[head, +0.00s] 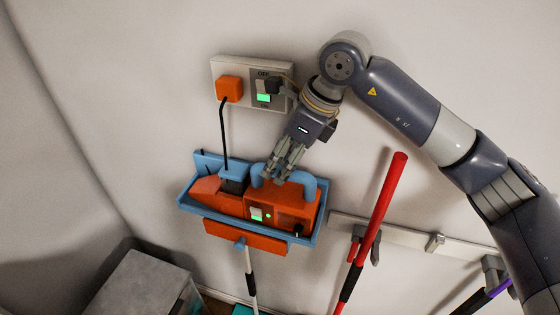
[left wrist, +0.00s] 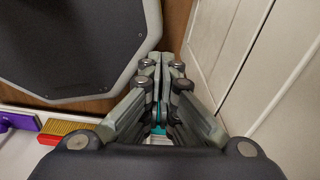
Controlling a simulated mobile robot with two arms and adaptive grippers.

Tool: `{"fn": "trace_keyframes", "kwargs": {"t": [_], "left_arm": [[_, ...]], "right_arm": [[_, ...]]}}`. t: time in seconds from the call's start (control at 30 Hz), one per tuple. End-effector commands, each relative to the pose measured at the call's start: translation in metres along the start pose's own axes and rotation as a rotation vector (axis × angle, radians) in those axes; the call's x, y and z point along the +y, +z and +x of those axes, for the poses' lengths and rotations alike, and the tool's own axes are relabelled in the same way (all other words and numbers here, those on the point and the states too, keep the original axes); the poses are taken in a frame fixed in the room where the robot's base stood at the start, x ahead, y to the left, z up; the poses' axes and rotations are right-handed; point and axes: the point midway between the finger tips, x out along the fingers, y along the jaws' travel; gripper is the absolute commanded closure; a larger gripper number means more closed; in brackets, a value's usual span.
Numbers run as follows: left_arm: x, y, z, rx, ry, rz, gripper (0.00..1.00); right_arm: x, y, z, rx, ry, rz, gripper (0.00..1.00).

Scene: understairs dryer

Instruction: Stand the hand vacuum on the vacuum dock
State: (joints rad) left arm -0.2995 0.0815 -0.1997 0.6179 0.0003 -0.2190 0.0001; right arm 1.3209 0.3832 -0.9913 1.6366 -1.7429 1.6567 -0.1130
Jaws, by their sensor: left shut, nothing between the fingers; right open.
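The hand vacuum seems to be the orange body (head: 232,205) with a blue arched handle and a small green light. It sits within a blue tray-like frame (head: 312,238) on the wall, which looks like the vacuum dock. I cannot tell how firmly the two are seated. My right gripper (head: 276,174) is open, its fingertips pointing down at the handle. They overlap the handle's top bar in the picture; contact is unclear. My left gripper (left wrist: 162,68) is shut and empty in the left wrist view, away from the vacuum, and is out of the head view.
A wall socket panel (head: 284,101) with an orange plug (head: 229,88) and black cable is above. A red pole (head: 378,215) hangs on a wall rail (head: 405,238) at right. A grey box (head: 140,283) stands lower left. A dark panel (left wrist: 75,40) is near my left gripper.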

Motion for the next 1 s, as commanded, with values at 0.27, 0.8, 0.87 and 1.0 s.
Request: {"fn": "trace_keyframes", "kwargs": {"t": [0.27,0.8,0.87,1.0], "left_arm": [[0.001,-0.001,0.0,0.001,0.001,0.0,1.0],[0.002,-0.001,0.0,0.001,0.002,0.0,1.0],[0.002,-0.001,0.0,0.001,0.002,0.0,1.0],[0.002,-0.001,0.0,0.001,0.002,0.0,1.0]], "right_arm": [[-0.001,0.001,-0.06,-0.005,-0.007,-0.001,0.54],[0.0,0.001,-0.112,-0.004,-0.003,-0.001,0.54],[0.0,0.001,-0.111,-0.004,-0.003,-0.001,0.54],[0.0,0.001,-0.111,-0.004,-0.003,-0.001,0.54]]}}
